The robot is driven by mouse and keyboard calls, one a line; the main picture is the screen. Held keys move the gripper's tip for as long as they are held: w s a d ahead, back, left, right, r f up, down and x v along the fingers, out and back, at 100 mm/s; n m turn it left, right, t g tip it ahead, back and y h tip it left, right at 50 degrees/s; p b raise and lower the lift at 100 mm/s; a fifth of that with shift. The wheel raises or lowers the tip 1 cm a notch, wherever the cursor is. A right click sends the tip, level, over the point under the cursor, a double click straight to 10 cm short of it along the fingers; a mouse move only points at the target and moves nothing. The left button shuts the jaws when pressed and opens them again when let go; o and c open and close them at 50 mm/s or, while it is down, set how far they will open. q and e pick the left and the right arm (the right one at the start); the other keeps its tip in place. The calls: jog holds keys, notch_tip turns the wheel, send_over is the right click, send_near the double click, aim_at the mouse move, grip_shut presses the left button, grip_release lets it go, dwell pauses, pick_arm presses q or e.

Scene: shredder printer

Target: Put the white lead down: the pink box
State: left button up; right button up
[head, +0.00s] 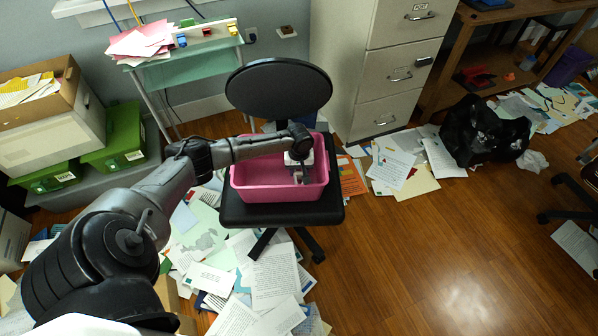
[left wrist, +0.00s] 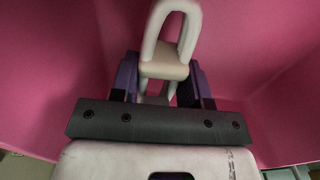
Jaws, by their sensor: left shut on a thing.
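The pink box (head: 255,191) is an open tub on the seat of a black office chair. My left gripper (head: 299,178) reaches down inside it, at its right part, in the head view. In the left wrist view my left gripper (left wrist: 163,90) is shut on the white lead (left wrist: 165,68), whose pale block sits between the fingers with a white loop rising from it. Pink walls fill the background there. In the head view the lead is too small to make out clearly. Whether it touches the box floor cannot be told. My right gripper is not in view.
The chair's black backrest (head: 279,88) stands behind the box. A grey filing cabinet (head: 385,60) is at the back right. A small green table (head: 185,62) with papers is at the back left. Papers litter the floor; bare floor lies at lower right.

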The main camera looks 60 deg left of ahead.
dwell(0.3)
pick_arm(q)
jog(key=shift+f, duration=0.35)
jog(key=shift+a+f, duration=0.15)
jog(key=o, duration=1)
jog(key=shift+f, duration=0.1)
jog(key=shift+r, duration=0.2)
notch_tip(320, 180, up, 13)
jog(key=p, duration=0.6)
